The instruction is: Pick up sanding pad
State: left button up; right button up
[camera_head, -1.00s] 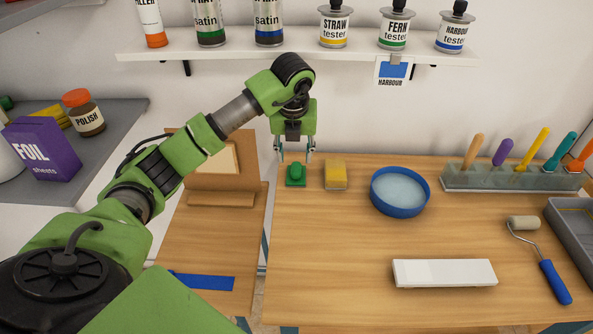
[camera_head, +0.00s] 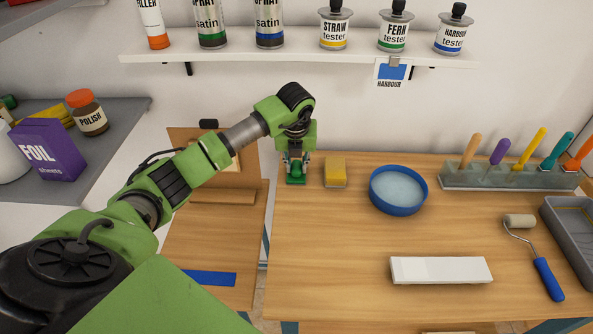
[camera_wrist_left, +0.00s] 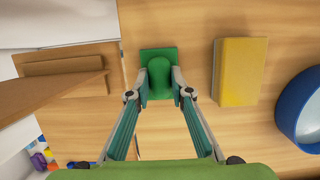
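The sanding pad (camera_head: 296,181) is a green block with a rounded green grip on top. It lies flat at the back left of the wooden bench and also shows in the left wrist view (camera_wrist_left: 159,58). My left gripper (camera_head: 296,174) points down over it. In the left wrist view its two fingertips (camera_wrist_left: 160,80) sit on either side of the rounded grip, drawn in against it. Part of the pad is hidden by the fingers in the head view. My right gripper is not in view.
A yellow sponge-like block (camera_head: 335,172) lies just right of the pad, with a blue round dish (camera_head: 399,210) beyond it. A white block (camera_head: 440,270) lies at the front. A shelf (camera_head: 300,57) with cans hangs above. The bench's left edge is close.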

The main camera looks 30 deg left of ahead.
pick_arm(q)
grip_shut()
jog(key=shift+r, duration=0.1)
jog(key=shift+w+r+b, duration=0.1)
jog(key=shift+r+b, duration=0.4)
jog(key=shift+r, duration=0.1)
jog(key=shift+r+b, duration=0.4)
jog(key=shift+r, duration=0.3)
jog(key=s+d+r+b, duration=0.1)
jog(key=s+d+r, duration=0.8)
jog(key=d+r, duration=0.1)
jog(key=shift+d, duration=0.4)
jog(key=shift+r, duration=0.1)
